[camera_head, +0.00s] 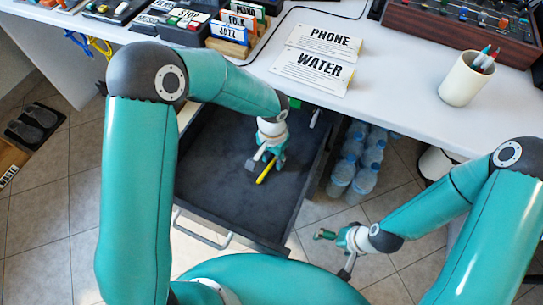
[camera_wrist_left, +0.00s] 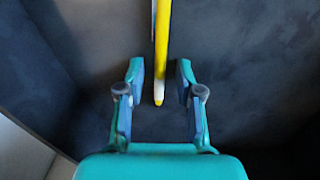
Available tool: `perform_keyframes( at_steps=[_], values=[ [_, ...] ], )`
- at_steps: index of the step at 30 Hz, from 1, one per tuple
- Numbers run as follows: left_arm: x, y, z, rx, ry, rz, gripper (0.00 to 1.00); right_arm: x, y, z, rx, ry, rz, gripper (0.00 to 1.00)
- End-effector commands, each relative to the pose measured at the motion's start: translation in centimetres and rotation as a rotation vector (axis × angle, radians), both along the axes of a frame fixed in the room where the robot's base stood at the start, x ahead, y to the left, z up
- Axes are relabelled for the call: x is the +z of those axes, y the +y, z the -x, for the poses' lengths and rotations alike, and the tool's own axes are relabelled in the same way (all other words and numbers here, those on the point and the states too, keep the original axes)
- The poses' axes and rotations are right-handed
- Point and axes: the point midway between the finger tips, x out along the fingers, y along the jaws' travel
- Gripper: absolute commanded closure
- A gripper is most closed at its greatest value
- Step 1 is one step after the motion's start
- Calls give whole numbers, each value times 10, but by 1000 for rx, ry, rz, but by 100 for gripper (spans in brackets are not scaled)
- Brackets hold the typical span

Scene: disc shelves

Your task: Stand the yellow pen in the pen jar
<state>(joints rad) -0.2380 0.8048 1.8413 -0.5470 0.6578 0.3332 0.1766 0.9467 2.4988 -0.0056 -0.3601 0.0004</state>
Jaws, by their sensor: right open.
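The yellow pen (camera_head: 266,173) lies in the open dark drawer (camera_head: 215,150). My left gripper (camera_head: 264,160) is down inside the drawer, over the pen, and hides part of it. In the left wrist view the pen (camera_wrist_left: 162,45) runs between the two spread fingers (camera_wrist_left: 160,72), with a gap on each side and its pale end towards me. The cream pen jar (camera_head: 461,82) stands upright on the white desk at the right, with a couple of pens in it. My right gripper (camera_head: 334,254) is open and empty, low over the floor right of the drawer.
Cards marked PHONE (camera_head: 325,41) and WATER (camera_head: 312,70) lie on the desk (camera_head: 400,85) left of the jar. Label blocks (camera_head: 228,32) stand at the back left. A dark red tray (camera_head: 450,30) is behind the jar. Water bottles (camera_head: 357,165) stand right of the drawer.

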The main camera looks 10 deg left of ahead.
Motion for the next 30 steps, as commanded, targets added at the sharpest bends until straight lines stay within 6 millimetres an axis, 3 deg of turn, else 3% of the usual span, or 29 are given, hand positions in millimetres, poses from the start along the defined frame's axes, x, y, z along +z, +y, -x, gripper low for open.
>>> perform_keyframes(
  at_steps=[7,11,24,30],
  values=[
    [3,0,0,0,0,0,65,3,0,0,0,0,0,0],
    [14,0,-1,0,-1,-1,65,6,0,0,0,0,0,0],
    [98,1,-1,-1,-4,1,65,25,0,0,0,0,0,0],
    [119,1,-1,0,-1,0,65,29,0,0,0,0,0,0]
  ],
)
